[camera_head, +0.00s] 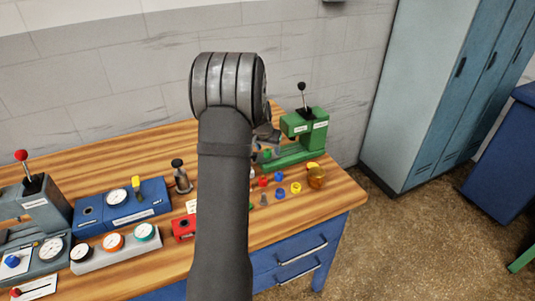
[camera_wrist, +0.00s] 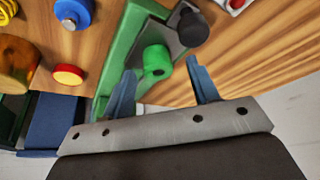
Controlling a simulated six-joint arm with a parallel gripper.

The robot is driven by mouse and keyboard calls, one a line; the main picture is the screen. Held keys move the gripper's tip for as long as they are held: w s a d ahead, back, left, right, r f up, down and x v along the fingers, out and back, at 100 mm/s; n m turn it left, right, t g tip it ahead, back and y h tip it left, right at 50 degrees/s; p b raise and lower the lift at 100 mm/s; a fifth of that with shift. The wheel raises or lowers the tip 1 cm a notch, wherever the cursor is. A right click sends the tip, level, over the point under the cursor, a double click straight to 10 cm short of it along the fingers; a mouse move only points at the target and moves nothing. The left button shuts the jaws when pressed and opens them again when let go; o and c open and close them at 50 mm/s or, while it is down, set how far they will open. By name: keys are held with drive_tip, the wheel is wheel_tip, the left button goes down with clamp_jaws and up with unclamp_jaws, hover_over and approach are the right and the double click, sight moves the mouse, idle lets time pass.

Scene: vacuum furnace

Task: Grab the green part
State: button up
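A green cylindrical part (camera_wrist: 156,60) with a dark hole shows in the wrist view, against the green machine (camera_wrist: 122,50) and a dark grey plate. In the wrist view my gripper (camera_wrist: 163,68) is open, its two blue fingers apart with the green part ahead of the gap between them. I cannot tell whether the fingertips reach down around it. In the head view the green machine (camera_head: 306,124) with its black-knobbed lever stands at the back right of the table. My arm hides much of the gripper (camera_head: 266,136) there.
Small red (camera_head: 263,182), blue (camera_head: 280,190) and yellow (camera_head: 296,188) parts and an amber round object (camera_head: 317,178) lie in front of the machine. A blue unit with a gauge (camera_head: 122,205) stands at left. The table's right edge is near; blue lockers (camera_head: 440,90) stand beyond.

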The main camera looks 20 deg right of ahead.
clamp_jaws()
drive_tip(key=shift+r, duration=0.2)
